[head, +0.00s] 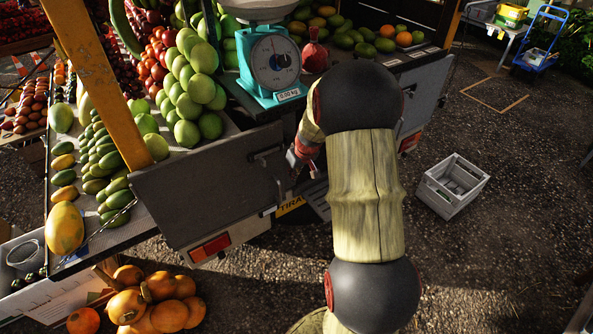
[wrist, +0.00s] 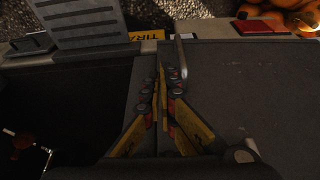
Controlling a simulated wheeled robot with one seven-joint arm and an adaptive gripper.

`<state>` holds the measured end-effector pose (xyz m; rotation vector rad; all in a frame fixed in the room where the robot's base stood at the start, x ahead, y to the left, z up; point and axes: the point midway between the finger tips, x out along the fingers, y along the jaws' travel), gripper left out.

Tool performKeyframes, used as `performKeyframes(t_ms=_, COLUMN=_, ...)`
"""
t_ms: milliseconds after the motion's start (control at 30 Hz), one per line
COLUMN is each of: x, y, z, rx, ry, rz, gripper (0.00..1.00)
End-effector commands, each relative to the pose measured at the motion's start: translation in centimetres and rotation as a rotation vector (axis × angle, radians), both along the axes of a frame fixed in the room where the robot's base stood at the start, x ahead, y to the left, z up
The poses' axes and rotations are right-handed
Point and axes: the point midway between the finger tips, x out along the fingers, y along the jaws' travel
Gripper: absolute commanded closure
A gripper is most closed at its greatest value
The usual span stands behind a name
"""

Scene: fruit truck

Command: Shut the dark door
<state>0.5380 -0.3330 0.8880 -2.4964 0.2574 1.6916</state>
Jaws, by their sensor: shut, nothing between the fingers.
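A dark grey door panel (head: 205,185) stands upright at the back of the fruit truck in the head view, with a red light at its lower edge. A bent metal handle shows near its right end. In the wrist view the dark panel (wrist: 250,90) fills the right side, and the handle (wrist: 181,58) is by its left edge. My gripper (head: 308,168) is just right of the panel's right end in the head view, partly hidden by my arm. In the wrist view my gripper (wrist: 164,72) is shut and empty, its fingertips close beside the handle. I cannot tell whether they touch it.
A teal scale (head: 270,68) stands on the truck bed behind the gripper, beside green fruit (head: 190,85). A yellow post (head: 90,70) rises at the panel's left. Orange squash (head: 140,300) lies below. A grey crate (head: 453,186) sits on open ground at the right.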

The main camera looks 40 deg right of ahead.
Motion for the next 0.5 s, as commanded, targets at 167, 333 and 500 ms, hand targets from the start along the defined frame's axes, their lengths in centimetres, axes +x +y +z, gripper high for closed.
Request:
performKeyframes(t_ms=167, x=1.9, y=-0.4, z=-2.3, rx=-0.001, ry=-0.002, rz=0.001, gripper=1.0)
performKeyframes(t_ms=333, x=3.8, y=-0.8, z=-2.2, rx=-0.001, ry=-0.001, rz=0.001, gripper=1.0)
performKeyframes(t_ms=500, x=4.7, y=-1.0, z=-2.1, rx=0.0, ry=-0.001, rz=-0.001, gripper=1.0)
